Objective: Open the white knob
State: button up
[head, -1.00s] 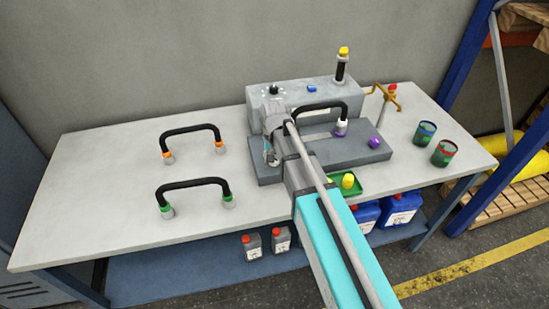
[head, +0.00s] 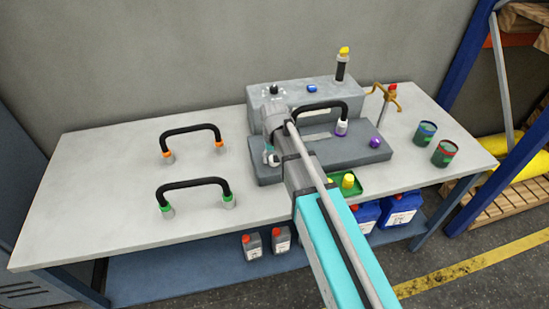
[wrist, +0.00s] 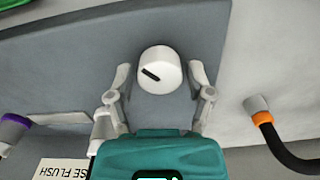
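The white knob (wrist: 160,70), with a dark pointer mark slanting across its face, stands on the dark grey base plate (wrist: 205,30) in the wrist view. My gripper (wrist: 160,73) has one finger on each side of the knob, with a visible gap on both sides, so it is open and around or just above it. I cannot tell the height left between fingertips and plate. In the head view my gripper (head: 268,152) is at the plate's left end, and the knob (head: 274,159) shows only as a small white patch partly hidden by it.
A black handle with purple collars (head: 322,105) bridges the plate beside my wrist. A grey box (head: 310,93) stands behind. A green tray (head: 355,190) is in front.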

jog(key=shift+o, duration=0.5)
jog(key=shift+m, duration=0.5)
